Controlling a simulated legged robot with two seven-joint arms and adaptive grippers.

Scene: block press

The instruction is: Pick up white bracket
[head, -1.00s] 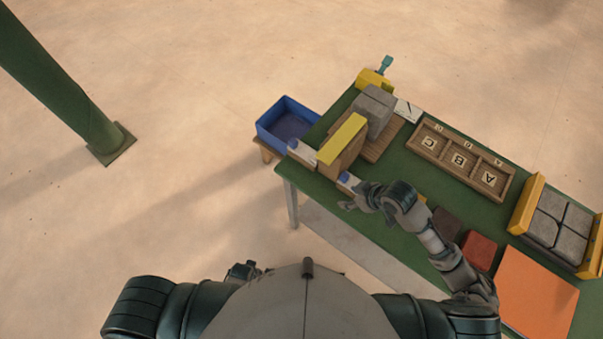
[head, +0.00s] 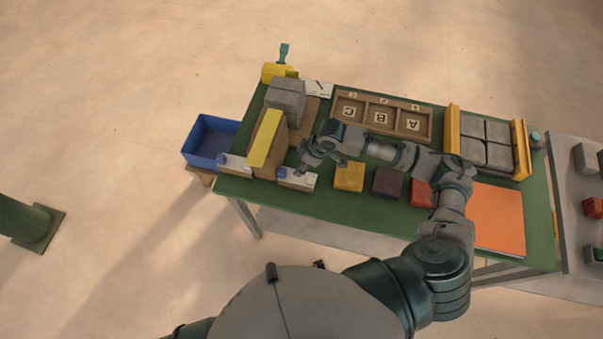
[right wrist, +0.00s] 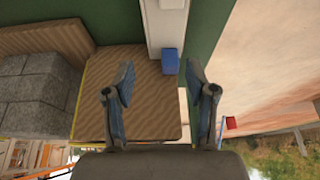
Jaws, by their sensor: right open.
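Two small white brackets with blue ends lie at the table's near left edge in the head view: one (head: 297,179) right of the wooden block with the yellow top (head: 264,140), one (head: 235,164) left of it. My right gripper (head: 318,166) is open and empty, just behind and right of the right-hand bracket. In the right wrist view, a white bracket (right wrist: 166,22) with a blue end (right wrist: 170,62) lies ahead between the open fingers (right wrist: 160,75), apart from them. My left gripper does not show.
A blue bin (head: 210,142) stands off the table's left end. Grey blocks (head: 285,98) sit behind the wooden block. Yellow (head: 348,177), dark (head: 388,182) and red (head: 422,193) blocks lie right of my gripper. A lettered wooden tray (head: 383,116) is at the back.

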